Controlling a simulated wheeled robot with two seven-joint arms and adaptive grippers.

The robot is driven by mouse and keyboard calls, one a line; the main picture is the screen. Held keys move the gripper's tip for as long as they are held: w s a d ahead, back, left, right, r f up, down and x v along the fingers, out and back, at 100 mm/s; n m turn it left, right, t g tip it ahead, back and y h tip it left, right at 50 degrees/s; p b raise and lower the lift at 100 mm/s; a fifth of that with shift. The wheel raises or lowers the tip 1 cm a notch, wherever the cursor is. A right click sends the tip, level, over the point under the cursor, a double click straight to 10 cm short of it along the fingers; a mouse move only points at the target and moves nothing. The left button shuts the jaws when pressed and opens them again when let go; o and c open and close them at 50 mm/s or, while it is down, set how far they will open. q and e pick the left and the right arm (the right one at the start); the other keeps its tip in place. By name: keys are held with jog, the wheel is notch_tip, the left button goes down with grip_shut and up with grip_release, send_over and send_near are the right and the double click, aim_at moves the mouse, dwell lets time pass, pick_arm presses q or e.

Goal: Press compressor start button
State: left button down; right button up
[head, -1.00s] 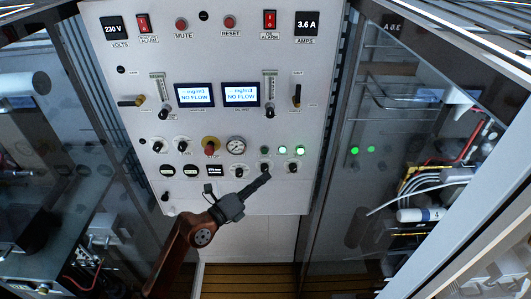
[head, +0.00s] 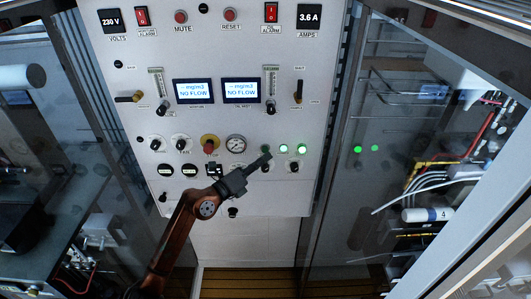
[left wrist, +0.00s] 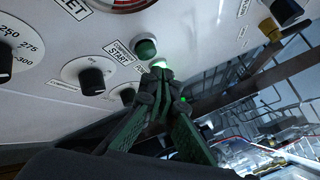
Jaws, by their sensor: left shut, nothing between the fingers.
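A white control panel (head: 215,130) faces me. In its lower right a dark green button (head: 265,150) sits left of two lit green ones (head: 283,149). In the left wrist view, the dark green button (left wrist: 145,47) has the label "COMPRESSOR START" (left wrist: 121,53) beside it. My left gripper (head: 267,157) is shut and empty, its tips at the lower edge of the dark button in the head view. In the left wrist view its tips (left wrist: 161,74) overlap a lit green light (left wrist: 158,63). Whether they touch the panel I cannot tell. My right gripper is out of view.
Black knobs (head: 265,167) stick out below the green row. A gauge (head: 236,144) and a red-on-yellow stop button (head: 209,146) are to the left. A glass cabinet with hoses and a white cylinder (head: 427,215) stands at the right.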

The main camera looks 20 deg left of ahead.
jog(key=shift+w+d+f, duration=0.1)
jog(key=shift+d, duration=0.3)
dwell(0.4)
pick_arm(q)
jog(key=shift+a, duration=0.15)
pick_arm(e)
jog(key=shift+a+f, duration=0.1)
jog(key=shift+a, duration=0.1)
pick_arm(q)
jog(key=shift+a, duration=0.1)
jog(key=shift+w+a+f, duration=0.1)
jog(key=shift+w+a, duration=0.2)
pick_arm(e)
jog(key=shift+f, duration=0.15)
pick_arm(q)
jog(key=shift+w, duration=0.1)
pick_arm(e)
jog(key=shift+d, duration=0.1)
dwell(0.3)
